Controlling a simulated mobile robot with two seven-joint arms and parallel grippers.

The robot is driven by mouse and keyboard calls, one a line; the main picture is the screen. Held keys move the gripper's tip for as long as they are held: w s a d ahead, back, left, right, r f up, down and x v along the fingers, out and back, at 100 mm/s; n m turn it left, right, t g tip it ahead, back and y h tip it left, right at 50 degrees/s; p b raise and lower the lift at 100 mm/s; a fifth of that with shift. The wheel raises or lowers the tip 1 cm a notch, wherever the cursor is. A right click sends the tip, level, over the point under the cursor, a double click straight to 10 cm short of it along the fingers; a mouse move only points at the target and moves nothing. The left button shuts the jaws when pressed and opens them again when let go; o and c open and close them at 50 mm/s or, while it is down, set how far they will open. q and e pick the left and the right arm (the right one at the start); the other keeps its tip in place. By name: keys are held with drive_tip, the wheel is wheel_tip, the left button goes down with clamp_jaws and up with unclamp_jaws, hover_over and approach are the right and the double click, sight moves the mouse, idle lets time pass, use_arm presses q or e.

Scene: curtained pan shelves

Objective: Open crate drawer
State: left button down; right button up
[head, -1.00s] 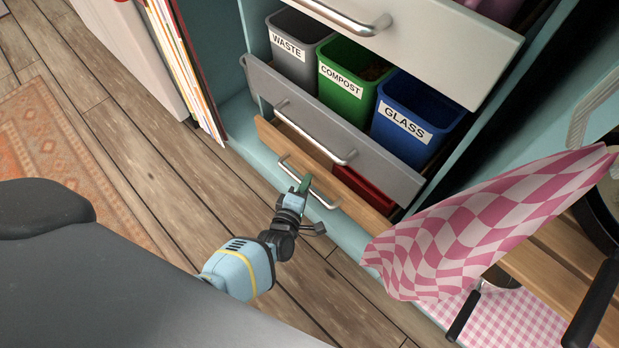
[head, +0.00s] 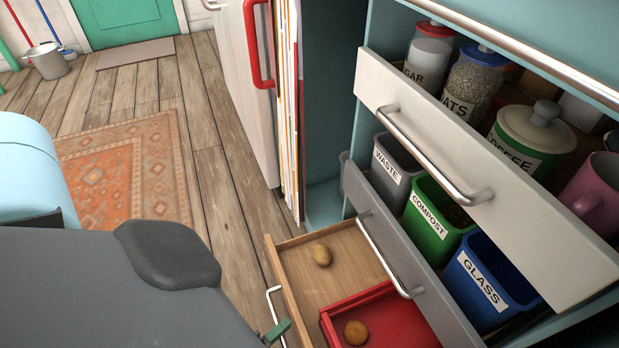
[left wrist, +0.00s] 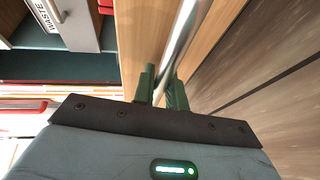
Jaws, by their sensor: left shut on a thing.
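The wooden crate drawer (head: 345,269) is the bottom drawer and stands pulled out. It holds two round brown things that look like potatoes, one (head: 322,254) on the bare wood and one (head: 356,332) in a red tray (head: 384,311). Its metal bar handle (head: 271,303) is on the front. My left gripper (head: 277,332) is at this handle, mostly cut off by the lower edge of the head view. In the left wrist view my left gripper (left wrist: 162,86) has its green fingers shut around the handle (left wrist: 182,45). My right gripper is not in view.
Above the drawer, a grey drawer with waste, compost and glass bins (head: 492,283) stands out. A white drawer (head: 440,145) with jars stands out higher up. The wooden floor (head: 215,170) left of the cabinet is clear, with a rug (head: 130,175) farther left.

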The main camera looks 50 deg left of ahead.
use_arm(q)
drive_tip(key=s+a, duration=0.3)
drive_tip(key=s, duration=0.6)
drive_tip(key=shift+a+b, duration=0.15)
drive_tip(key=shift+b, duration=0.2)
drive_tip(key=c, duration=1.7)
unclamp_jaws()
drive_tip(key=shift+s+d+r+p, duration=0.1)
drive_tip(key=shift+s+r+p, duration=0.15)
drive_tip(key=shift+s, duration=1.05)
drive_tip(key=shift+s+d+r+p, duration=0.1)
drive_tip(key=shift+s+r+p, duration=0.1)
drive_tip(key=shift+s, duration=1.1)
drive_tip(key=shift+s+r+p, duration=0.15)
drive_tip(key=shift+s+r, duration=0.1)
drive_tip(key=shift+s, duration=1.05)
